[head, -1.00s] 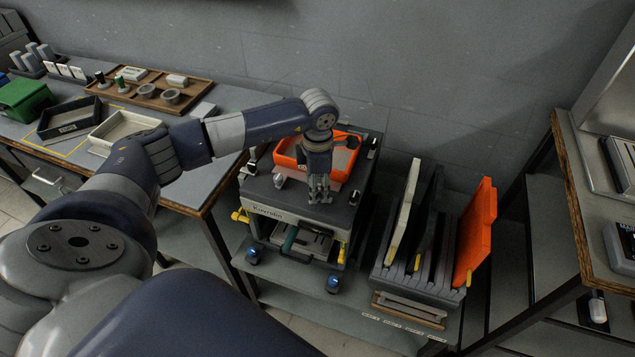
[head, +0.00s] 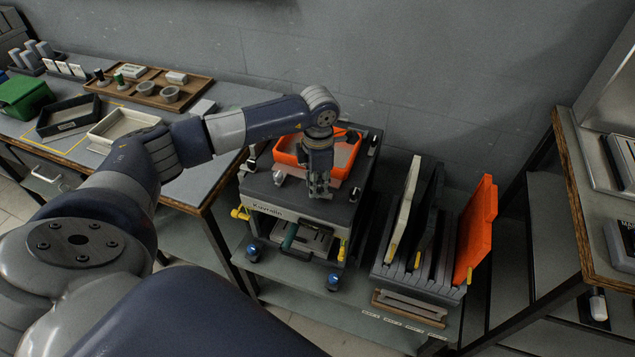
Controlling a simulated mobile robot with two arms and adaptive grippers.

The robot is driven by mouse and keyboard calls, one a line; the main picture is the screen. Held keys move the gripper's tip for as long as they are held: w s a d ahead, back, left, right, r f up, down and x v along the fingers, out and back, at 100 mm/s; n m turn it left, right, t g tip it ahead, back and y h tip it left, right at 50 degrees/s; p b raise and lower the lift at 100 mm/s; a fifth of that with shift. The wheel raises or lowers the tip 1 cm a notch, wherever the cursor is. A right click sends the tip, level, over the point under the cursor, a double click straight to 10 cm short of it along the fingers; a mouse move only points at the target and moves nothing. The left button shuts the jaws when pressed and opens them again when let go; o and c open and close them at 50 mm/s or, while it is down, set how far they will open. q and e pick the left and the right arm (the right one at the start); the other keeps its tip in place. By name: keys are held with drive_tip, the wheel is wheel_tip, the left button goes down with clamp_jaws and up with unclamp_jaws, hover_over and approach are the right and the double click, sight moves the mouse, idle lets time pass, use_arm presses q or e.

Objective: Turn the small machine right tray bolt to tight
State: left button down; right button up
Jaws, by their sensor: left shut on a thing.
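The small machine (head: 262,193) is a dark grey box with a light front band, standing on a low shelf. An orange tray (head: 287,157) sits in its top. My left gripper (head: 319,193) points down at the tray's front edge, toward its right part. It is shut on the right tray bolt, which the fingers mostly hide. A similar small light bolt (head: 279,177) shows to the left, in front of the tray. How tight the gripped bolt is cannot be seen. My right gripper is not in view.
A rack (head: 413,286) with upright panels, one of them orange (head: 476,230), stands close right of the machine. A workbench (head: 199,178) with trays and small parts is at the left. Another bench (head: 575,185) is at the right. The wall is close behind.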

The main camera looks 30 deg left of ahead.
use_arm(q)
drive_tip(key=n+b, duration=0.1)
drive_tip(key=n, duration=0.3)
drive_tip(key=shift+f+b, duration=0.1)
drive_tip(key=shift+b, duration=0.2)
drive_tip(key=n+b, duration=0.1)
drive_tip(key=n, duration=0.3)
drive_tip(key=shift+w+n, duration=0.1)
drive_tip(key=shift+n, duration=0.3)
drive_tip(key=n, duration=0.4)
drive_tip(key=shift+g, duration=0.3)
drive_tip(key=shift+n+b, duration=0.3)
drive_tip(key=shift+n, duration=1.7)
drive_tip(key=c, duration=1.4)
unclamp_jaws()
